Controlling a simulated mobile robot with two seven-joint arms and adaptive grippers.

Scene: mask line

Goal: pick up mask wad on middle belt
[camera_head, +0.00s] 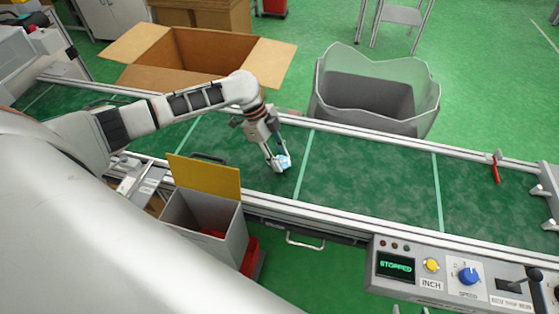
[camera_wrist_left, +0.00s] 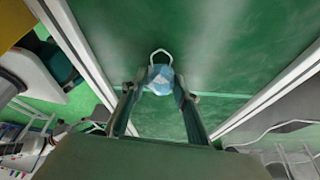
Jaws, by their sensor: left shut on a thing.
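A crumpled light-blue and white mask wad (camera_head: 284,161) is over the middle of the green belt (camera_head: 365,185), just left of a pale cross line. My left gripper (camera_head: 278,165) is shut on it, and the fingers point down at the belt. In the left wrist view the mask wad (camera_wrist_left: 160,77) sits between the two fingertips (camera_wrist_left: 158,92), with a white ear loop sticking out ahead. I cannot tell whether the wad still touches the belt. My right gripper is not in view.
Behind the belt stand an open cardboard box (camera_head: 185,55) and a grey translucent bin (camera_head: 375,95). In front are a grey bin with a yellow lid (camera_head: 205,178) and a control panel (camera_head: 455,275) whose display reads STOPPED. The belt to the right is clear.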

